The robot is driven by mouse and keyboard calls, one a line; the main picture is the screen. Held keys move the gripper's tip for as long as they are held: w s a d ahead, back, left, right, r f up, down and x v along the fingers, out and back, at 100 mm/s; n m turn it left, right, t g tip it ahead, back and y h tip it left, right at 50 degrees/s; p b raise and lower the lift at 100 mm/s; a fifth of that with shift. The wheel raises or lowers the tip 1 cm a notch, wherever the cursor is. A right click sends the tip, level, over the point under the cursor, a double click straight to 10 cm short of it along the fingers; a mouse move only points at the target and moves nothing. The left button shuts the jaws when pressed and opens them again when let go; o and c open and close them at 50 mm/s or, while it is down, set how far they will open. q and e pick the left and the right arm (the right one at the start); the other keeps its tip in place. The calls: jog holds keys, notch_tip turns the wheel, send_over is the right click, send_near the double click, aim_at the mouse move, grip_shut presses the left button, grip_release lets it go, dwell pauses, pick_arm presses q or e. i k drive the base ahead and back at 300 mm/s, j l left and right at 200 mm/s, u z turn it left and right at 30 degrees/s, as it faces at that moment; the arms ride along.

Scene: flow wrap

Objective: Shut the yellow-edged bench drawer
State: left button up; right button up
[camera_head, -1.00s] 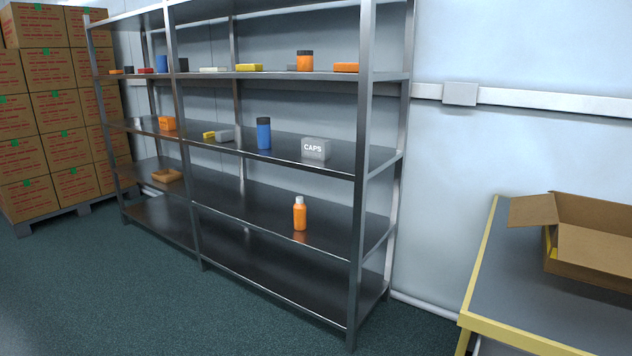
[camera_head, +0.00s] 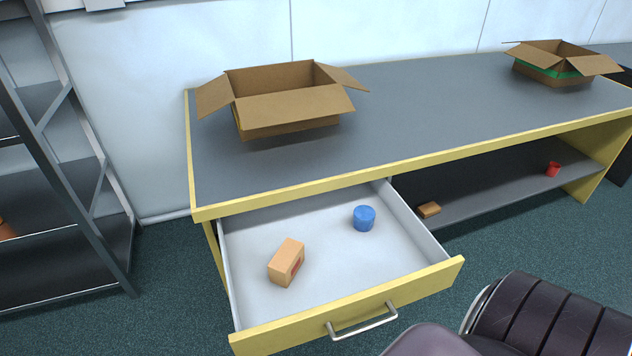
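The yellow-edged bench drawer (camera_head: 340,280) is pulled out from under the left part of the bench (camera_head: 420,105). Its inside is white, and its yellow front (camera_head: 350,312) carries a silver bar handle (camera_head: 362,322). A small tan box (camera_head: 286,262) lies in the drawer at the left. A blue cylinder (camera_head: 364,218) stands towards the back of the drawer, right of the box. Neither of my grippers is in view.
Open cardboard boxes stand on the bench at left (camera_head: 290,105) and far right (camera_head: 555,68). A dark padded seat (camera_head: 550,315) is close to the drawer's right front. The lower shelf (camera_head: 500,185) holds a small brown box and a red item. Metal shelving (camera_head: 60,180) stands left.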

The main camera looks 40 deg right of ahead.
aim_at(346, 275)
jog(key=z, duration=0.95)
